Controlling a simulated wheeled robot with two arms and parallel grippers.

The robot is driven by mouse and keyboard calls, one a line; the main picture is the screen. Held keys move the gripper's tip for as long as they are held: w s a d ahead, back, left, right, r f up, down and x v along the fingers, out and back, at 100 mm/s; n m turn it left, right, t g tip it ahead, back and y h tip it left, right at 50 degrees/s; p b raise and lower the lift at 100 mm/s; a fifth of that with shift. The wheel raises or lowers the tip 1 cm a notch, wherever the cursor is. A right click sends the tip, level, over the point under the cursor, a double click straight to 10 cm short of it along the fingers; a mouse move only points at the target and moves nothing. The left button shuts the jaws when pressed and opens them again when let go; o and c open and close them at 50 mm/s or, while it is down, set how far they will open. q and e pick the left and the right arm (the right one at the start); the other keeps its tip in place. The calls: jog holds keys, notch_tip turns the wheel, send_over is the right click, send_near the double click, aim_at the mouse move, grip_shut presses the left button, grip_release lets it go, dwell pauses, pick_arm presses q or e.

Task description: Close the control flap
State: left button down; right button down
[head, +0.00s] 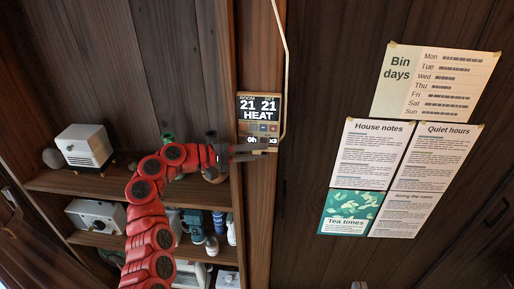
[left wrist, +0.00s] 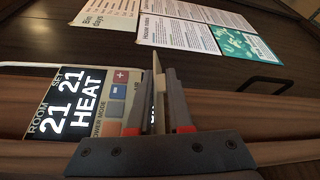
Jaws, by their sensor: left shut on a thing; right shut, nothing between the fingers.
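The control unit (head: 259,107) is a small wall panel on a wooden post, with a black display reading 21, 21 and HEAT. In the left wrist view its display (left wrist: 72,103) and its red and blue buttons are at the left. The control flap (left wrist: 158,80) is a thin beige plate seen almost edge-on, standing out from the panel's lower end. My left gripper (head: 256,152) is at the panel's bottom edge. In the left wrist view its fingers (left wrist: 160,102) are shut on the flap, hiding part of it. My right gripper is not seen.
Wooden shelves (head: 75,181) with a small white appliance (head: 85,146), bottles and other items stand left of the post, close to my left arm. Paper notices (head: 435,82) hang on the dark wall to the right. A pale cable (head: 285,50) runs down beside the panel.

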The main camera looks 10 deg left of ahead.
dwell(0.3)
pick_arm(q)
jog(key=c, duration=1)
grip_release()
jog(key=shift+c, duration=0.2)
jog(key=shift+a, duration=0.1)
jog(key=shift+s+a+b, duration=0.1)
jog(key=shift+a+b, duration=0.2)
jog(key=b+v, duration=0.5)
jog(key=v, duration=1.1)
jog(key=shift+s+a, duration=0.2)
jog(key=shift+a, duration=0.1)
